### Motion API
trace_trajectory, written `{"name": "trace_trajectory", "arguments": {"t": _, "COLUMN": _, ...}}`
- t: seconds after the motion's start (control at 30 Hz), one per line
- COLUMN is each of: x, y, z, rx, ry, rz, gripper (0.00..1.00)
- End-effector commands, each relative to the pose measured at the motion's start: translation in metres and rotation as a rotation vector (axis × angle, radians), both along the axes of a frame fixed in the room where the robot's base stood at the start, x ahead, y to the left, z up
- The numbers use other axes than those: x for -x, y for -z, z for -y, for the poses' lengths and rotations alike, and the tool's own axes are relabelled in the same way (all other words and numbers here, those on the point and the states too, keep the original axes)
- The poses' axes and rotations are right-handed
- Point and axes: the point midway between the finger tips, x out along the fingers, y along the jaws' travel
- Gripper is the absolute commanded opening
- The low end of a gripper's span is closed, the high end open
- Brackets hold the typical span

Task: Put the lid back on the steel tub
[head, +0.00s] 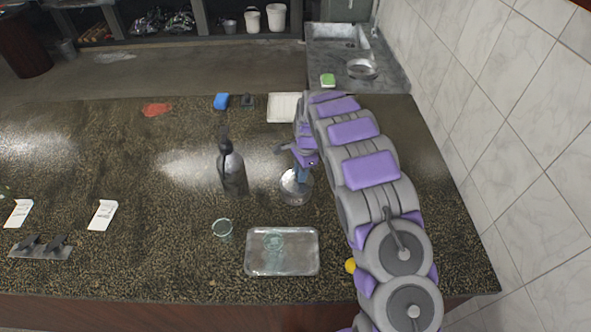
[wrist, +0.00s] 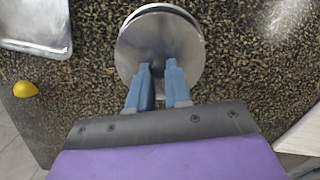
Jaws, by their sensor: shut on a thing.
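The steel lid (wrist: 150,36) is a round grey disc under my fingertips in the wrist view. My gripper (wrist: 157,70) is shut on the lid near its middle, and the fingertips hide the grip point. A bright rim of the steel tub (wrist: 202,62) shows just past the lid's edge, so the lid is over the tub and looks slightly off centre. In the head view my gripper (head: 301,178) points down at the steel tub (head: 294,198) on the counter. I cannot tell whether the lid touches the tub's rim.
A dark bottle (head: 232,172) stands left of the tub. A metal tray (head: 283,262) with a glass (head: 273,241) is in front, with another glass (head: 222,228) beside it. A yellow ball-like thing (head: 350,266) lies by the tray. A white tray (head: 283,107) is behind; a tiled wall (head: 500,140) bounds the right.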

Motion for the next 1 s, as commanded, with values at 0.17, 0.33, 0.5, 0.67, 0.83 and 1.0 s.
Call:
{"name": "trace_trajectory", "arguments": {"t": 0.17, "x": 0.000, "y": 0.002, "z": -0.008, "rx": 0.007, "ry": -0.003, "rz": 0.001, "gripper": 0.00}}
{"name": "trace_trajectory", "arguments": {"t": 0.33, "x": 0.000, "y": 0.002, "z": -0.012, "rx": 0.011, "ry": -0.003, "rz": 0.001, "gripper": 0.00}}
{"name": "trace_trajectory", "arguments": {"t": 0.5, "x": 0.000, "y": 0.002, "z": -0.008, "rx": 0.007, "ry": -0.003, "rz": 0.001, "gripper": 0.00}}
{"name": "trace_trajectory", "arguments": {"t": 0.67, "x": 0.000, "y": 0.001, "z": -0.002, "rx": 0.003, "ry": 0.000, "rz": 0.001, "gripper": 0.00}}
{"name": "trace_trajectory", "arguments": {"t": 0.83, "x": 0.000, "y": 0.000, "z": 0.001, "rx": 0.002, "ry": -0.001, "rz": 0.001, "gripper": 0.00}}
{"name": "trace_trajectory", "arguments": {"t": 1.0, "x": 0.001, "y": 0.000, "z": -0.001, "rx": 0.007, "ry": -0.002, "rz": 0.000, "gripper": 0.00}}
